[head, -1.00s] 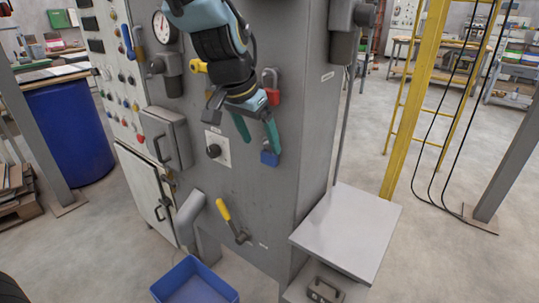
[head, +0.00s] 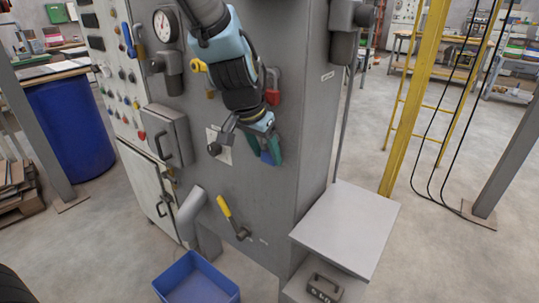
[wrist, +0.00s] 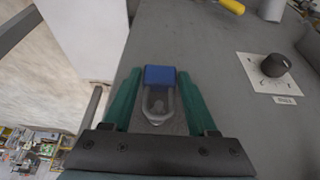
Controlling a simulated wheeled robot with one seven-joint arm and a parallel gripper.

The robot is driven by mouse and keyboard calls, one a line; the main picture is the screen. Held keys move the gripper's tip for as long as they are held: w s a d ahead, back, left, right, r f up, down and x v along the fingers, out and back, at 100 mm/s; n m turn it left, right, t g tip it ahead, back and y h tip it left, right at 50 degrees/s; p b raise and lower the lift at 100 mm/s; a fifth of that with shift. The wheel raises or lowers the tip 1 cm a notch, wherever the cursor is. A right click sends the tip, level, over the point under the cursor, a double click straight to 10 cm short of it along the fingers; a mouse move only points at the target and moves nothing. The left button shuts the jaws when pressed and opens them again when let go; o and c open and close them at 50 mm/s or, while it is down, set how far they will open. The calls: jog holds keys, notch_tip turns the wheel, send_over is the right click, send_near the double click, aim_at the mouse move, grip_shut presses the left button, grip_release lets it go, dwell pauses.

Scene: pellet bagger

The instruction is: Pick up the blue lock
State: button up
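The blue lock (wrist: 160,76) has a blue body and a grey shackle, and it hangs at the grey cabinet's side panel. In the wrist view it sits between the two green fingers of my gripper (wrist: 158,72). The fingers are spread, one on each side, with a narrow gap between each fingertip and the blue body. In the head view my gripper (head: 267,153) is low against the panel and mostly covers the lock.
A red lock (head: 272,95) hangs above my gripper. A black knob (head: 214,148) on a white plate is left of it, and a yellow-handled lever (head: 229,213) is below. A blue bin (head: 196,280) is on the floor. A grey platform (head: 346,230) juts out at right.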

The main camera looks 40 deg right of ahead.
grip_shut()
jog(key=shift+r, duration=0.1)
dwell(0.4)
